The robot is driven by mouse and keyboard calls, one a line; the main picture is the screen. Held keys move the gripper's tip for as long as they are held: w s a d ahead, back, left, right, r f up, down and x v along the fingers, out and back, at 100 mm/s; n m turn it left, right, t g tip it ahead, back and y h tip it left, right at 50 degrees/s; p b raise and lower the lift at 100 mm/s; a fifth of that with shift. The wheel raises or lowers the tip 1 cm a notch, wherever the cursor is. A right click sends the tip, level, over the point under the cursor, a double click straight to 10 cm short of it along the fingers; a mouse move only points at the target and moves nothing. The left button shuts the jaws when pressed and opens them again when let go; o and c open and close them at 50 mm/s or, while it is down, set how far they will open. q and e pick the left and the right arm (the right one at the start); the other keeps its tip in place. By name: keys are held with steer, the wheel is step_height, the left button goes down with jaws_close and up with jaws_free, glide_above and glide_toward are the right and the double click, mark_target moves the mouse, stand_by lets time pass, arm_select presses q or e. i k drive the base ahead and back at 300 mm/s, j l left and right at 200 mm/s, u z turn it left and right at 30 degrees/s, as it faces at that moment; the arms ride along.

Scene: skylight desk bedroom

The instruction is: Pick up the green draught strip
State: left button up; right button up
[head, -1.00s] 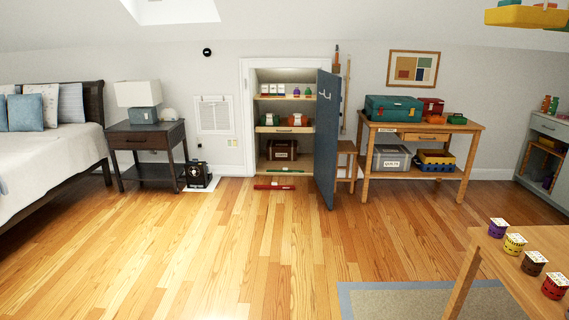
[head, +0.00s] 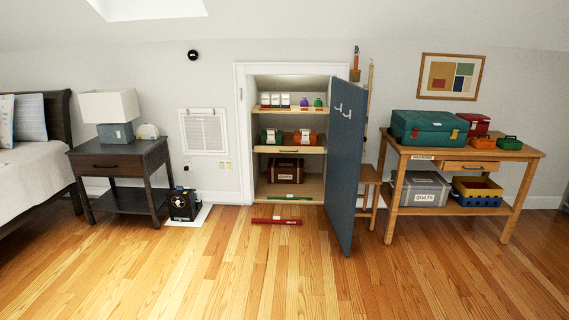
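The green draught strip (head: 290,198) lies flat along the front of the cupboard's floor, at the open doorway, with a small pale label near its middle. A similar red strip (head: 276,221) lies on the wooden floor just in front of the cupboard. The cupboard (head: 239,140) is set in the wall, and its blue door (head: 341,165) stands open to the right. Neither of my grippers shows in the head view.
A nightstand (head: 118,160) and a black box (head: 184,204) stand to the left. A wooden workbench (head: 398,190) stands right of the door, with a stool (head: 369,178) between. The door's edge juts into the room. The floor (head: 200,285) in front is clear.

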mark_target(289, 197)
steer(key=i, duration=2.05)
steer(key=i+j, duration=0.1)
steer(key=i, duration=1.95)
steer(key=l+z, duration=0.05)
steer(key=l, duration=0.05)
